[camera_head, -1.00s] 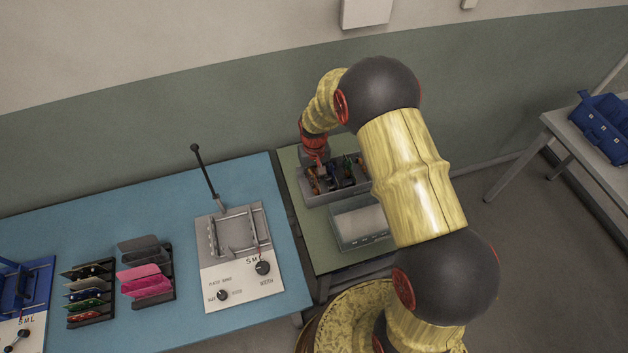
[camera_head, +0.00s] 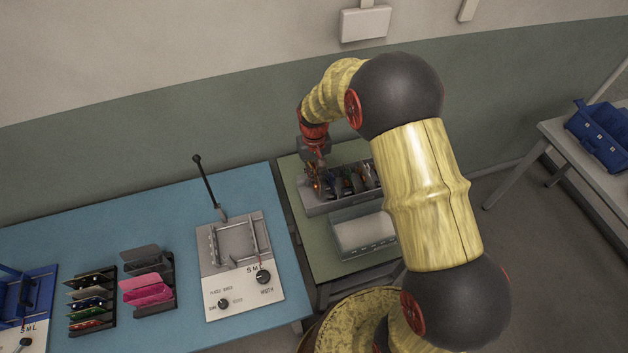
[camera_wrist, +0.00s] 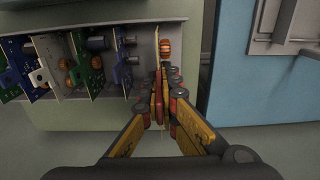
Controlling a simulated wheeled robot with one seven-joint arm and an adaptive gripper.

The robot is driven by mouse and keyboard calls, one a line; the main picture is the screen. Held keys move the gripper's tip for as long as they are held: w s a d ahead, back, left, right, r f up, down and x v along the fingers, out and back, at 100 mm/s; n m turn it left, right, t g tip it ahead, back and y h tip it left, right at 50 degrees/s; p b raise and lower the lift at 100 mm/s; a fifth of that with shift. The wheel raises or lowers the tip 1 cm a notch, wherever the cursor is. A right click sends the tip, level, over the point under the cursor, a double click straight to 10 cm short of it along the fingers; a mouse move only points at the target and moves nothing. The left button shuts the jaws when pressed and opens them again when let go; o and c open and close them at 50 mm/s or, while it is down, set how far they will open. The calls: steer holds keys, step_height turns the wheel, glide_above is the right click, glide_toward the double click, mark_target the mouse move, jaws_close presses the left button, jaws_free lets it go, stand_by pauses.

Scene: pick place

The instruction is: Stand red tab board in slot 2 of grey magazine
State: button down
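In the wrist view, my gripper (camera_wrist: 163,100) has its fingers close together on the near edge of a thin pale board (camera_wrist: 157,45). This board stands on edge and bears an orange banded part. Red shows between the fingers, but I cannot tell the tab from the finger parts. In the head view, my gripper (camera_head: 316,184) is low at the left end of a grey bin (camera_head: 345,203) of boards on the green table. A grey fixture with rails and S M L marks (camera_head: 215,287) stands on the blue table and looks like the grey magazine. Its slot numbers are unreadable.
More boards (camera_wrist: 85,60) stand left of the gripper. A clear-lidded box (camera_head: 365,236) is in front of the bin. The blue table also holds a board rack (camera_head: 92,300), a pink-and-grey holder (camera_head: 148,280), a blue fixture (camera_head: 40,290) and an upright black lever (camera_head: 206,183).

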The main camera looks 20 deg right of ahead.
mark_target(314, 163)
steer(key=shift+r, duration=0.7)
steer(key=shift+r, duration=0.1)
steer(key=shift+r+p, duration=0.9)
steer(key=shift+r, duration=0.35)
steer(key=shift+a, duration=0.1)
